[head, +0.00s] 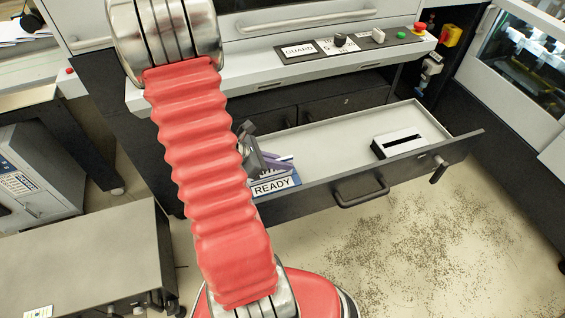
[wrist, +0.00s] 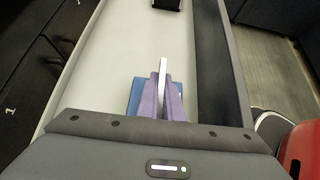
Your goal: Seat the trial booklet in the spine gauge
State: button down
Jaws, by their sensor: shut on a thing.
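My arm partly hides the grip, and I cannot tell whether the booklet touches the plate. The spine gauge (head: 401,150) is a white block with a dark slot on top, apart at the drawer's right end.
The open drawer (head: 330,139) has a pale bare floor between the plate and the gauge. Its dark front wall (head: 330,196) carries a handle (head: 361,191). A control panel (head: 345,43) overhangs behind. A grey cabinet (head: 80,245) stands at the left.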

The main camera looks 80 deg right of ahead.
jog(key=shift+f, duration=1.2)
jog(key=c, duration=1.8)
grip_release()
jog(key=shift+c, duration=0.2)
jog(key=v, duration=1.3)
jog(key=shift+w+a+r, duration=0.15)
jog(key=shift+w+r, duration=0.1)
